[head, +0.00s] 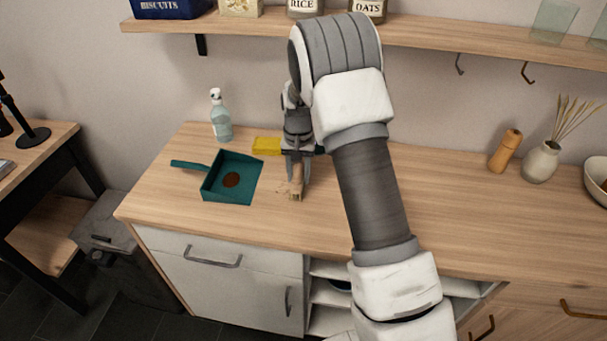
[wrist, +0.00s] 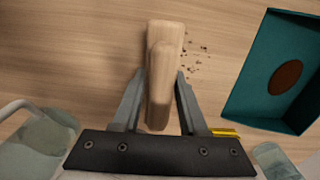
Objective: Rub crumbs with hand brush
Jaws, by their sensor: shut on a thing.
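The hand brush has a pale wooden body, seen from above in the wrist view (wrist: 166,45) and partly hidden behind my fingers in the head view (head: 297,192). My gripper (head: 296,178) is shut on it, one finger on each side, low over the worktop; fingers also show in the wrist view (wrist: 160,88). Its bristles are hidden, so I cannot tell whether they touch the wood. Small dark crumbs (wrist: 197,52) lie scattered just beside the brush, on the dustpan's side. The teal dustpan (head: 216,190) lies left of the brush in the head view, with a brown oval patch inside.
A yellow item (head: 266,146) and a spray bottle (head: 221,118) stand behind the dustpan near the wall. A wooden mill (head: 505,150) and a vase (head: 541,161) stand far right. A shelf (head: 430,36) runs above. The worktop's middle right is clear, partly behind my arm.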

